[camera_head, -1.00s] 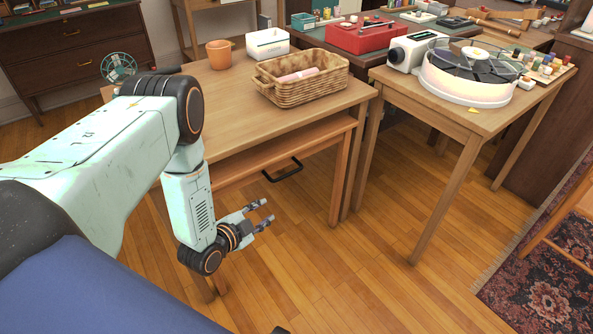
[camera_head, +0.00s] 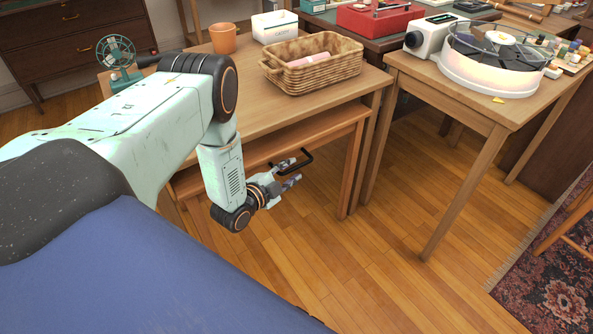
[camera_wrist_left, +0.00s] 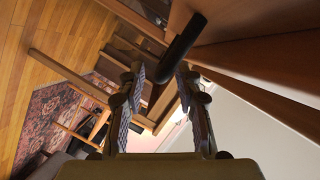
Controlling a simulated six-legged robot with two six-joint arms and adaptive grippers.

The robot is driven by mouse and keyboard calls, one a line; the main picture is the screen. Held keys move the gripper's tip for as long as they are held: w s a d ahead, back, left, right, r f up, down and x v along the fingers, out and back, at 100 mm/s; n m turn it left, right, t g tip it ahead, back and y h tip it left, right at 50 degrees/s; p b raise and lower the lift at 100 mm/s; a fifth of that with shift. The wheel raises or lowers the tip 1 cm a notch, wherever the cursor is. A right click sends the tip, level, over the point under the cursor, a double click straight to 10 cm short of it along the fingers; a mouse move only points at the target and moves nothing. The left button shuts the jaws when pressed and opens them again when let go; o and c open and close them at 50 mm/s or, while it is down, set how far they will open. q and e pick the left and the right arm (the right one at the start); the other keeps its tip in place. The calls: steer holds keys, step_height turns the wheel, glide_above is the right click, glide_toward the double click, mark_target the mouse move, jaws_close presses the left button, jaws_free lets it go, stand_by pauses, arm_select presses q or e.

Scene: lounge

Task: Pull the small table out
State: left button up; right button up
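The small table (camera_head: 332,122) is wooden and sits nested under the larger wooden table (camera_head: 250,112). A black bar handle (camera_head: 306,157) is on its front; it also shows in the left wrist view (camera_wrist_left: 183,48). My left gripper (camera_head: 293,172) is at the handle, with its fingers apart. In the left wrist view, the end of the handle lies between the two fingertips (camera_wrist_left: 162,78), with gaps visible on both sides. Part of the small table is hidden behind my left arm. My right gripper is not in view.
The larger table carries a wicker basket (camera_head: 285,75), a terracotta pot (camera_head: 223,39), a white box (camera_head: 274,27) and a green fan (camera_head: 117,55). A side table (camera_head: 430,85) with a round white device (camera_head: 490,78) stands right. The wooden floor (camera_head: 345,265) in front is clear.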

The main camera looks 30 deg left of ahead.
arm_select(q)
steer(key=shift+b+x, duration=0.4)
steer(key=shift+x, duration=0.95)
steer(key=shift+w+r, duration=0.1)
steer(key=shift+c, duration=0.4)
steer(key=shift+d, duration=0.1)
jaws_close()
